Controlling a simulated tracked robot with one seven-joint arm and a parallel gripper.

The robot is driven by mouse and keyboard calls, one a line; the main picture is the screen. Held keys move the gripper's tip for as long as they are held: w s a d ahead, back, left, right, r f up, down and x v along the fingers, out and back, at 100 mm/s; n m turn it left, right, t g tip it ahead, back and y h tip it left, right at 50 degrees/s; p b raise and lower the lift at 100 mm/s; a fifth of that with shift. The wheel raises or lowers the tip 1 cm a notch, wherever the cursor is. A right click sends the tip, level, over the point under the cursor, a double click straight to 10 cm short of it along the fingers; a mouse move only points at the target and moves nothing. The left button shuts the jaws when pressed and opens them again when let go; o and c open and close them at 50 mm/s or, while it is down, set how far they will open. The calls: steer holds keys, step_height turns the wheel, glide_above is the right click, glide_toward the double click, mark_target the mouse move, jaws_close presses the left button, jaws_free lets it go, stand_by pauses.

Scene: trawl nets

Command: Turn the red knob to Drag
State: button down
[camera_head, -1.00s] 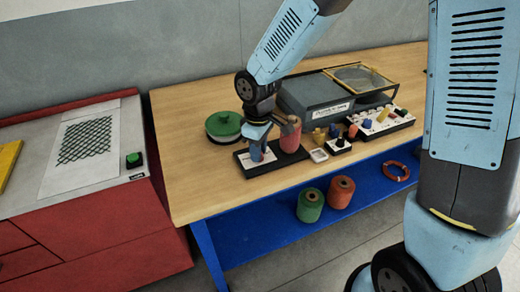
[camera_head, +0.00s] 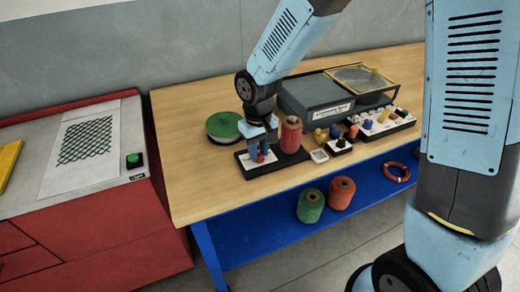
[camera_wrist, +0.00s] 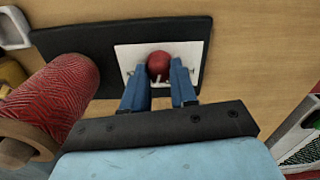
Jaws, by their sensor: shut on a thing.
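The red knob (camera_wrist: 158,64) sits on a white plate (camera_wrist: 190,50) on a black board (camera_wrist: 110,52). In the wrist view my gripper (camera_wrist: 158,72) points down at the plate with one blue finger on each side of the knob, shut on it. The head view shows my gripper (camera_head: 258,150) low over the front left of the board, with a bit of red knob (camera_head: 261,157) between the fingers. Small marks on the plate are too blurred to read, so I cannot tell which setting the knob points to.
A red twine spool (camera_head: 291,135) stands on the same board, close to my gripper. A green reel (camera_head: 224,126) lies behind left. The wooden table's front left (camera_head: 195,185) is clear.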

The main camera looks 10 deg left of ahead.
steer(key=shift+w+d, duration=0.2)
steer(key=c, duration=1.1)
jaws_free()
steer(key=shift+o, duration=1.1)
steer(key=shift+s, duration=0.1)
step_height(320, 180, up, 14)
steer(key=shift+f, duration=0.15)
